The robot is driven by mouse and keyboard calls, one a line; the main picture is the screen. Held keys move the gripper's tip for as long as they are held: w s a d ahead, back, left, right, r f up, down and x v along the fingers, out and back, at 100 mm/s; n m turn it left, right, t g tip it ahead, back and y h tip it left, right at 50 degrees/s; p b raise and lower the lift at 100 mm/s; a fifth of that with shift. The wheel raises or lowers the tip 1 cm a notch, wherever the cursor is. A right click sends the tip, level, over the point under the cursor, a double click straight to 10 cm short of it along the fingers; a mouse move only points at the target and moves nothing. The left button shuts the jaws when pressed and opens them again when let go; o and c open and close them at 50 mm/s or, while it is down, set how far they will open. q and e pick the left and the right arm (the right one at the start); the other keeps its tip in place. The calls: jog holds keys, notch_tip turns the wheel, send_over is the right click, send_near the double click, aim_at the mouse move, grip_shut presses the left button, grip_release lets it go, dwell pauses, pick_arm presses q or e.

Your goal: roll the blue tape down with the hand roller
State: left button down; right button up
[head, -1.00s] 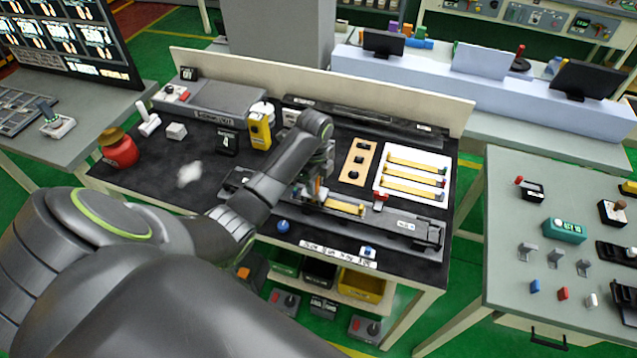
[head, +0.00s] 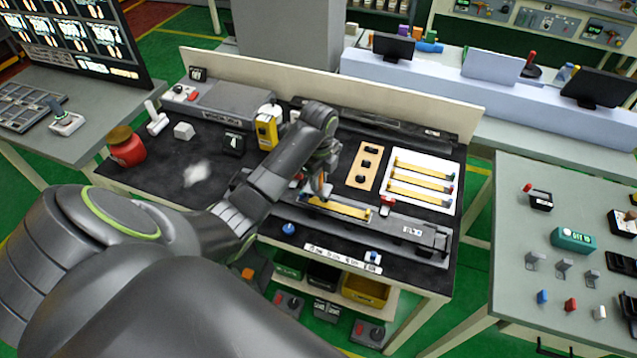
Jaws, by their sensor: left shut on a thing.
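My left gripper (head: 322,186) is over the left part of a long dark fixture (head: 415,232) on the black bench top. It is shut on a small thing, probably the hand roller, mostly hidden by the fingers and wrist. A yellow strip (head: 342,208) lies in the fixture just below and right of the gripper. I cannot tell whether the held thing touches it. A small blue spot shows near the strip's right end; I cannot make out the blue tape clearly. My right gripper is not in view.
A white tray (head: 447,205) with several yellow strips lies right of a tan holed block (head: 364,166). A red clamp (head: 384,211) sits on the fixture. A yellow device (head: 267,131) stands behind my forearm. A blue knob (head: 289,229) and a white label strip (head: 340,258) are in front.

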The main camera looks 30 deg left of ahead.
pick_arm(q)
jog(key=shift+r, duration=2.7)
